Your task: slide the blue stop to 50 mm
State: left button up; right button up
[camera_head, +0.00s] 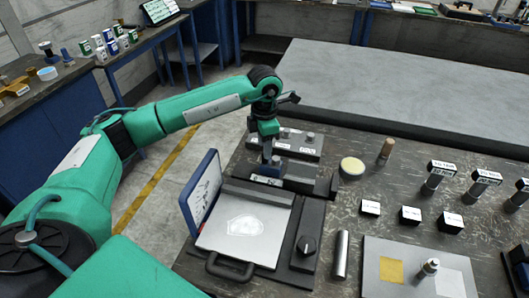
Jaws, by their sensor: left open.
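My green left arm reaches in from the left, and its left gripper (268,160) points down over the back of the bench. Its fingers are open and small in the picture. They are at the blue stop (273,169), which sits on a dark rail with a pale scale strip (297,181). The fingers partly hide the stop. I cannot tell whether they touch it, and the scale marks are too small to read. My right gripper is not in view.
Behind the rail is a grey box with knobs (305,146). A yellow-topped round dish (352,166) and labelled blocks (410,215) stand to the right.

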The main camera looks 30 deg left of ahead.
pick_arm(q)
notch_tip(320, 180, up, 10)
jog(key=shift+b, duration=0.35)
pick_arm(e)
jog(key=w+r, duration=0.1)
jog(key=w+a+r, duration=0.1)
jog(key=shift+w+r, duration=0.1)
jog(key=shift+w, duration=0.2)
pick_arm(q)
jog(key=shift+r, duration=0.1)
jog(key=shift+r, duration=0.1)
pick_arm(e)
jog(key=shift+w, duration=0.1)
